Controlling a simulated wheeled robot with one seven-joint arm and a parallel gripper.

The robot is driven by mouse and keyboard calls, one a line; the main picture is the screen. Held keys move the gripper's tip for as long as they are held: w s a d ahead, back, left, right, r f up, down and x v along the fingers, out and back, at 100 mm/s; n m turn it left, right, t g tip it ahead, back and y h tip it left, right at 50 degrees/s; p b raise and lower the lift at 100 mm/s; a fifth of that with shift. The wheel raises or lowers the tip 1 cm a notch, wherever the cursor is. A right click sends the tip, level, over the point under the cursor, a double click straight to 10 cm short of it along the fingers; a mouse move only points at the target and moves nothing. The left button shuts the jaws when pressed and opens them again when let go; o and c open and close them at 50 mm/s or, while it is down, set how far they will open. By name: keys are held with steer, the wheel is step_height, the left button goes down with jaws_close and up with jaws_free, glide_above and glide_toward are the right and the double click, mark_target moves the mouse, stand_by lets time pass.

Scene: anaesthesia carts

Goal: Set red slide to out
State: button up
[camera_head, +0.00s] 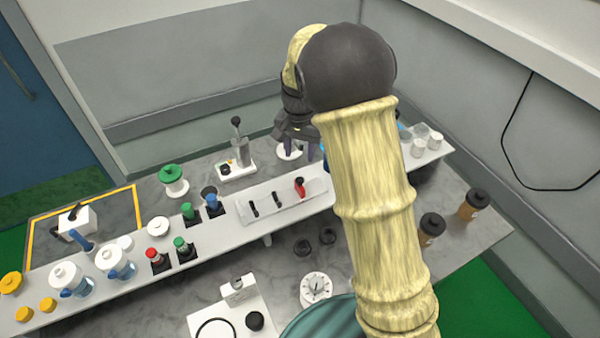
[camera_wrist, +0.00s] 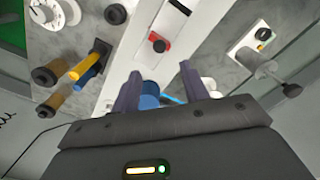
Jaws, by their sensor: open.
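The red slide (camera_head: 299,187) sits at the right end of a white slide panel (camera_head: 264,209) on the raised shelf, with two black slides (camera_head: 277,199) to its left. In the wrist view the red slide (camera_wrist: 153,37) shows with a dark round knob, just beyond my fingertips. My gripper (camera_head: 299,152) is above and behind the shelf, apart from the slide. In the wrist view its two fingers (camera_wrist: 160,72) are spread with nothing held between them. My arm hides the shelf just right of the panel in the head view.
A lever device (camera_head: 237,168) stands behind the panel. Green and blue capped items (camera_head: 212,205) stand to its left. White cups (camera_head: 435,140) and brown bottles (camera_head: 474,204) are at the right. A dial (camera_head: 316,288) lies in front. A blue round thing (camera_wrist: 149,101) is between the fingers in the wrist picture.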

mark_target(300, 179)
step_height(300, 179, down, 10)
steer(key=shift+r+p, duration=0.1)
steer(key=shift+p, duration=0.8)
jaws_close()
